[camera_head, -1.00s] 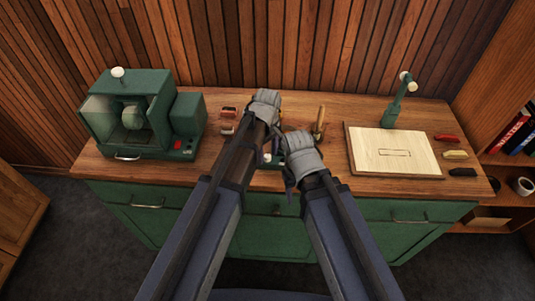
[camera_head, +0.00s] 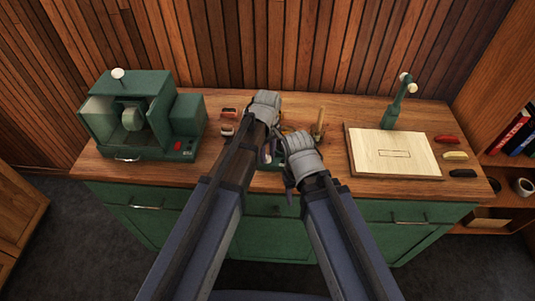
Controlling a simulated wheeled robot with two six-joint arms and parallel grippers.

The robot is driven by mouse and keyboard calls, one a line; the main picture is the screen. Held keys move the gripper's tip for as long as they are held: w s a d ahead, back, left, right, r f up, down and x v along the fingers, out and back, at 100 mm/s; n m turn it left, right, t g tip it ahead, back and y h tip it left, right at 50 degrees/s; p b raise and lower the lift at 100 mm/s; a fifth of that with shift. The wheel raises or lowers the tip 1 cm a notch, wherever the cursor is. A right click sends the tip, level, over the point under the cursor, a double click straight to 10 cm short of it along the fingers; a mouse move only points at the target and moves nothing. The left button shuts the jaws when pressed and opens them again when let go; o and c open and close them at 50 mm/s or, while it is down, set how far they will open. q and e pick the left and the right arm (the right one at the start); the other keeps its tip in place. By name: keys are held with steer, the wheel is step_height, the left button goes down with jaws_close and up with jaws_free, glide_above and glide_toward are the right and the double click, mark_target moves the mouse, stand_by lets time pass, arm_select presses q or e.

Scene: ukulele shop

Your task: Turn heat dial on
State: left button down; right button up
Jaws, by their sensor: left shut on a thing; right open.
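I cannot make out the heat dial; my arms cover much of the middle of the counter. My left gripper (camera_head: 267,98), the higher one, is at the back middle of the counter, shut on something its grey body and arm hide. My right gripper (camera_head: 297,142) is just right of it and nearer the front, open. Its fingertips are largely hidden, over a small dark green item (camera_head: 279,157) that shows only in part between the arms.
A green machine (camera_head: 187,118) with a red switch stands on the wooden counter (camera_head: 221,168) at left. Small coloured pieces (camera_head: 228,113) lie left of my grippers. An upright wooden peg (camera_head: 319,123), a pale board (camera_head: 393,168) and a green stand (camera_head: 394,112) are at right.

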arm_select(q)
steer(key=m, duration=0.5)
steer(key=shift+m, duration=0.3)
steer(key=m, duration=0.8)
steer(key=shift+m, duration=0.4)
steer(key=m, duration=0.4)
steer(key=shift+m, duration=0.4)
steer(key=c, duration=0.6)
jaws_free()
steer(key=shift+r, duration=0.1)
